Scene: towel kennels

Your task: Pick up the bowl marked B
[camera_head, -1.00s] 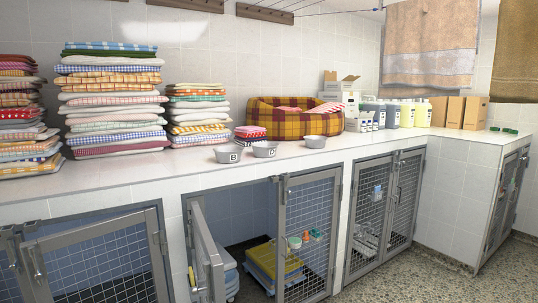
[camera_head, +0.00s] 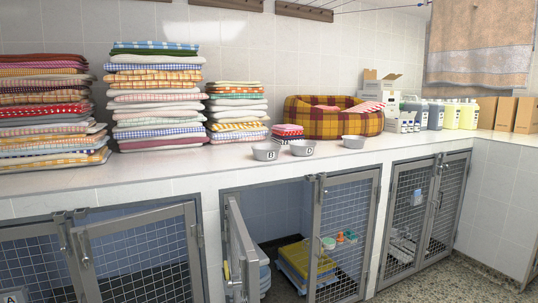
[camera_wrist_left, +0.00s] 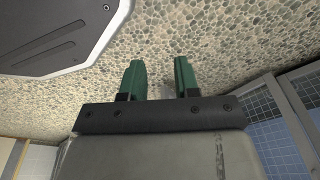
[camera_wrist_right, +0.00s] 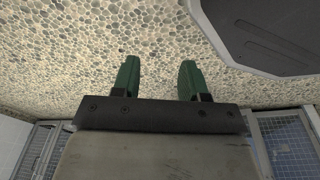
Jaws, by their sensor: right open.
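Three small grey bowls stand upright near the front edge of the white counter. The left bowl (camera_head: 263,152) has a label that reads as B. The middle bowl (camera_head: 302,148) carries another label, too small to read surely. The third bowl (camera_head: 353,142) stands farther right with no label that I can make out. My left gripper (camera_wrist_left: 157,66) is open and empty over the pebbled floor in the left wrist view. My right gripper (camera_wrist_right: 158,68) is open and empty over the same floor in the right wrist view. Neither gripper shows in the head view.
Tall stacks of folded towels (camera_head: 155,100) fill the counter's left side. Behind the bowls are a small red cloth stack (camera_head: 287,131) and a plaid pet bed (camera_head: 325,122). Below, a kennel's mesh door (camera_head: 240,250) stands open outward. Bottles and boxes stand farther right.

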